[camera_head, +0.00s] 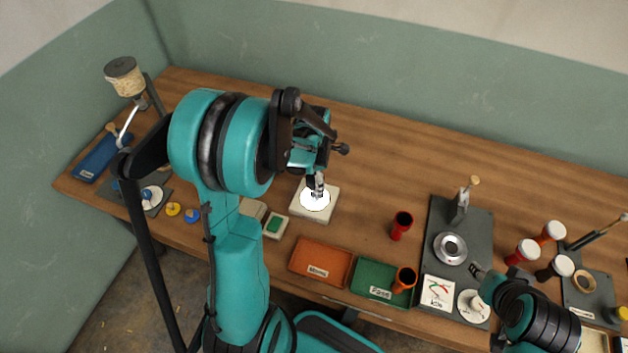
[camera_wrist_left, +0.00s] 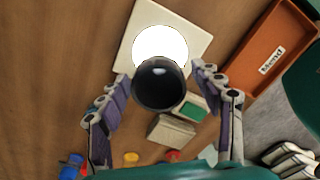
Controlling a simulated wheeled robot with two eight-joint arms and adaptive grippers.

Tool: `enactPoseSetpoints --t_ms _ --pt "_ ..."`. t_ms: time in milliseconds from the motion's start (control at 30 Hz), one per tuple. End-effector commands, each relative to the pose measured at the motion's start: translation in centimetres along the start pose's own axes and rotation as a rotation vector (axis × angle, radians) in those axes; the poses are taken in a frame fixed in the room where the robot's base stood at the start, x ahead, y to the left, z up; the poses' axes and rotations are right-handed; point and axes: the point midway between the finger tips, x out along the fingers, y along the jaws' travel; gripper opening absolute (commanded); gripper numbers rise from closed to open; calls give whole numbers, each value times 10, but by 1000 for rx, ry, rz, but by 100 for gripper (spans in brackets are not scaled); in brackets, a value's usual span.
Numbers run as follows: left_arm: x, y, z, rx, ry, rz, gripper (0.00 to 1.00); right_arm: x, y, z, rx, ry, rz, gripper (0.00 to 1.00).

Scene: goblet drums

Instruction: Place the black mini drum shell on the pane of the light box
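The light box (camera_head: 328,213) is a pale square slab with a bright round pane (camera_head: 306,203); its pale border also shows in the left wrist view (camera_wrist_left: 131,52). The black mini drum shell (camera_wrist_left: 160,87) shows there as a dark round form overlapping the near part of the glowing pane (camera_wrist_left: 160,42). My left gripper (camera_head: 318,187) is above the light box and hides most of the shell in the head view. Its two fingers (camera_wrist_left: 160,76) stand on either side of the shell, with narrow gaps visible. My right gripper (camera_head: 476,269) is beside the dark panel at right, its fingers too small to read.
An orange tray (camera_head: 318,260) and a green tray (camera_head: 368,280) lie at the front. A red shell (camera_head: 401,226) stands behind the green tray, and an orange one (camera_head: 404,280) stands in it. A small box with a green top (camera_head: 275,225) is near the light box. The back middle is clear.

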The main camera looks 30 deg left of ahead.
Motion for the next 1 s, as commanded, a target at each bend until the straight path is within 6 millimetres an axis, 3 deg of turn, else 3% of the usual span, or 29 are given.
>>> enactPoseSetpoints --t_ms 333,800,1000 --pt "-8 0 0 0 0 0 65 -5 0 -4 0 0 0 40" --pt "-104 0 0 0 0 0 65 -27 0 -20 0 0 0 40" --pt "-123 -1 0 10 -2 2 65 -30 0 -22 0 0 0 40"
